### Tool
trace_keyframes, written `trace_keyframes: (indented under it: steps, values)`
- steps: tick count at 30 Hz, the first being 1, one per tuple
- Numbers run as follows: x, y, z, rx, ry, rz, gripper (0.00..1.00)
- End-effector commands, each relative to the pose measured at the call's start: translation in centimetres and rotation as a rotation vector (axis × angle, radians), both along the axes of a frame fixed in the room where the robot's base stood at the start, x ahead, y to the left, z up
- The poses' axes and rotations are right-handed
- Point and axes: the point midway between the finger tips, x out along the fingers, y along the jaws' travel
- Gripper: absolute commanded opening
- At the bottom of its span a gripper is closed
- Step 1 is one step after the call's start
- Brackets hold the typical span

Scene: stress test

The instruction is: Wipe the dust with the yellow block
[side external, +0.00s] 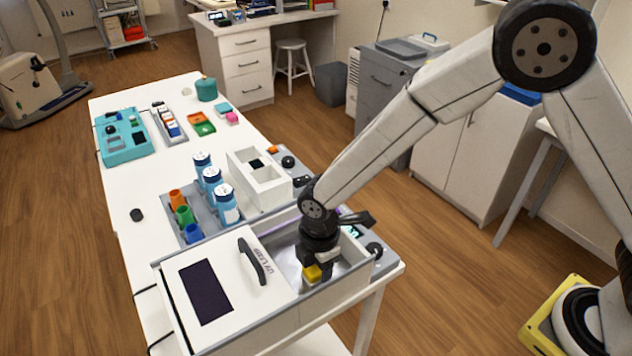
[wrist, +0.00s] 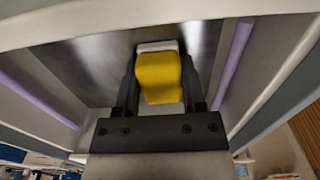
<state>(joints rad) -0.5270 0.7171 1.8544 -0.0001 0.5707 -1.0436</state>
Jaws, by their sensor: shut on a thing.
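The yellow block (side external: 312,273) is held in my gripper (side external: 318,262), inside an open grey-walled box with a white lid panel marked "UV LAMP" (side external: 225,285). In the wrist view the yellow block (wrist: 159,78) sits between the two dark fingers of my gripper (wrist: 158,85), with a white part at its far end. The shiny metal floor of the box (wrist: 75,65) lies beyond the block. I cannot tell whether the block touches the floor. No dust can be made out.
Purple lamp tubes (wrist: 235,60) run along both sides of the box. Blue-labelled bottles (side external: 212,182), coloured cups (side external: 184,214) and a white divided holder (side external: 262,181) stand close behind it. The white table (side external: 118,196) has free room at left.

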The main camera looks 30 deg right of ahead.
Motion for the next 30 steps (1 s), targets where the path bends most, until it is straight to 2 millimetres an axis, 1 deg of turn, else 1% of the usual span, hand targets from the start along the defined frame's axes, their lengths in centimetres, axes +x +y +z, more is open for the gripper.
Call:
trace_keyframes:
  steps: [1,5,8,30]
  values:
    - [-0.5,0.0,0.0,-0.001,0.001,0.001,0.0]
    - [-1.7,0.0,0.0,-0.001,0.002,0.001,0.0]
    - [-1.5,0.9,0.0,0.0,0.0,0.002,0.0]
    - [5.2,0.8,-0.1,0.0,0.0,-0.001,0.0]
